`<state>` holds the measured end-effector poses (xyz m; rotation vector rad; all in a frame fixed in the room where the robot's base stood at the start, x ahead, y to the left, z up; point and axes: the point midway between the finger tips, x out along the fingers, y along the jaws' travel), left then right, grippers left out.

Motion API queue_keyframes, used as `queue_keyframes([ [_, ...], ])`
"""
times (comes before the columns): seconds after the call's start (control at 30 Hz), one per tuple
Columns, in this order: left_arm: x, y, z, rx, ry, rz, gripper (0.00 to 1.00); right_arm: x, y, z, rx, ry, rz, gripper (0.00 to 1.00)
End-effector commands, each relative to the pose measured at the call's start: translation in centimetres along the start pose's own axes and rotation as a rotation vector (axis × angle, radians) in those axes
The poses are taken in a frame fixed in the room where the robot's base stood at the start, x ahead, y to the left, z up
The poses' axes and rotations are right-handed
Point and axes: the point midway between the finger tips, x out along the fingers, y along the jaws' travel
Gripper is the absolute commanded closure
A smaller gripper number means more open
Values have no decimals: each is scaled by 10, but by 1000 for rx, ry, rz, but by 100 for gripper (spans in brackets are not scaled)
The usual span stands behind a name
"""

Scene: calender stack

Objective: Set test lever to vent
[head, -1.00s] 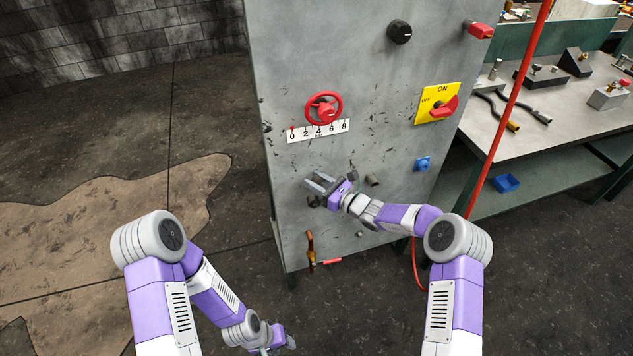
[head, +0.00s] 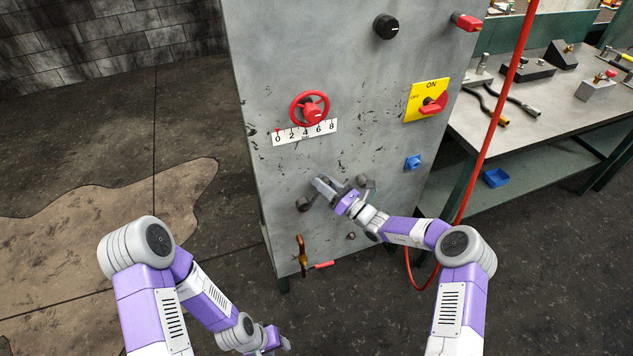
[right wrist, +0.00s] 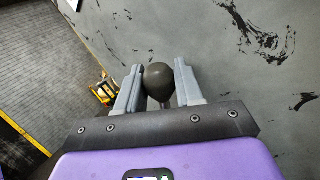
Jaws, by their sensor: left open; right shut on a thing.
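A dark ball knob (right wrist: 158,82), which looks like the end of the test lever, sits between the fingers of my right gripper (right wrist: 160,76) in the right wrist view. My right gripper (head: 321,184) is shut on it, close to the front of the grey panel. In the head view the gripper hides most of the lever, and no vent mark can be read. My left gripper (head: 284,342) is open and empty, low in the head view and away from the panel.
The grey cabinet (head: 280,70) carries a red handwheel (head: 310,108), a yellow ON/OFF switch (head: 427,100), a black knob (head: 386,26), a blue fitting (head: 413,162) and a copper valve (head: 302,254). A red hose (head: 497,105) hangs beside it. A bench (head: 560,105) stands right.

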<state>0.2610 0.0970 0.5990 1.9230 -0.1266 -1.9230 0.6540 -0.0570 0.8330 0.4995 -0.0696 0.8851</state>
Motion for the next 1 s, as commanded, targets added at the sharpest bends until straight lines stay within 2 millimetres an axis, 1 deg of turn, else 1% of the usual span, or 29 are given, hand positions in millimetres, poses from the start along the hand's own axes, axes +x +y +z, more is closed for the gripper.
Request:
queue_keyframes([
  [0.1, 3, -1, 0, 0, 0, 0, 57, -8, -5, -2, 49, -33, -3, 100],
  [0.3, 5, -2, 0, 0, 0, 0, 57, -13, -9, -3, 99, -66, -2, 100],
  [0.8, 6, -2, 0, 0, 0, 0, 57, -16, -10, -3, 118, -77, -4, 100],
  [0.83, 6, -2, 0, 0, 0, 0, 57, -16, -10, -3, 118, -77, -4, 61],
  [0.87, 6, -2, 0, 0, 0, 0, 57, -16, -10, -3, 117, -77, -4, 58],
  [1.0, 6, -2, 0, 0, 0, 0, 57, -15, -10, -3, 117, -77, -3, 58],
])
